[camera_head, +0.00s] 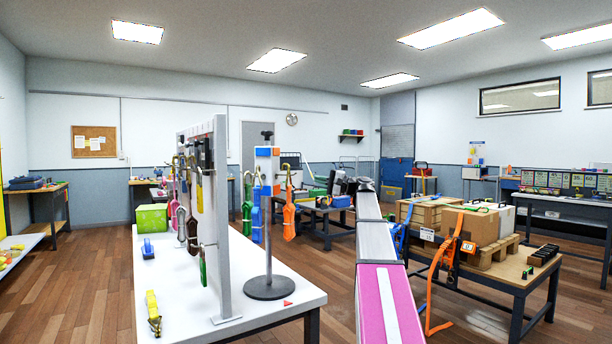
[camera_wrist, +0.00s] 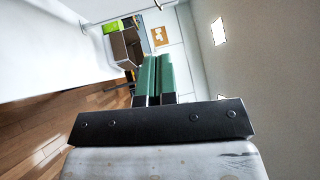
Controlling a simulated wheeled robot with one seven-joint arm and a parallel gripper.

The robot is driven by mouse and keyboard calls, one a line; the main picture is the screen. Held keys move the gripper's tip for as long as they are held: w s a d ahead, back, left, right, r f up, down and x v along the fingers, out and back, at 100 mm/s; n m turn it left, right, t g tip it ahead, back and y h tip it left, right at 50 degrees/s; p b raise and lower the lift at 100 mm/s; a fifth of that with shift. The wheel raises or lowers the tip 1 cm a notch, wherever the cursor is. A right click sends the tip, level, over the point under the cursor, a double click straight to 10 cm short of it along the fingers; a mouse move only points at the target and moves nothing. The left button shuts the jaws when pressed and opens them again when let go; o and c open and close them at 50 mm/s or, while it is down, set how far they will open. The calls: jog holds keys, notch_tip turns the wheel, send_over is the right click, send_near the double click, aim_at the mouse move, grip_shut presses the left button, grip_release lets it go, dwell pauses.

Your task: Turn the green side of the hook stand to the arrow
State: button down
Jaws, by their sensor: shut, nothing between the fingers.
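The hook stand has a round dark base (camera_head: 270,288), a thin grey pole and a head block (camera_head: 266,165) with a black knob on top. The block shows a white face and an orange patch; I cannot make out a green face. An orange strap (camera_head: 289,212) hangs on its right, a blue strap (camera_head: 257,213) on its left, and a green strap (camera_head: 247,208) farther left. A small red arrow (camera_head: 288,303) lies on the white table in front of the base. My gripper (camera_wrist: 153,82) has green fingers, shut and empty, apart from the stand.
A grey strap wall (camera_head: 220,220) with hanging straps stands close left of the hook stand on the white table (camera_head: 180,300). My arm reaches forward to the stand's right. Cardboard boxes (camera_head: 470,222) sit on a pallet table at the right. Wooden floor lies between the tables.

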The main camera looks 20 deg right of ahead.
jog(key=x, duration=1.4)
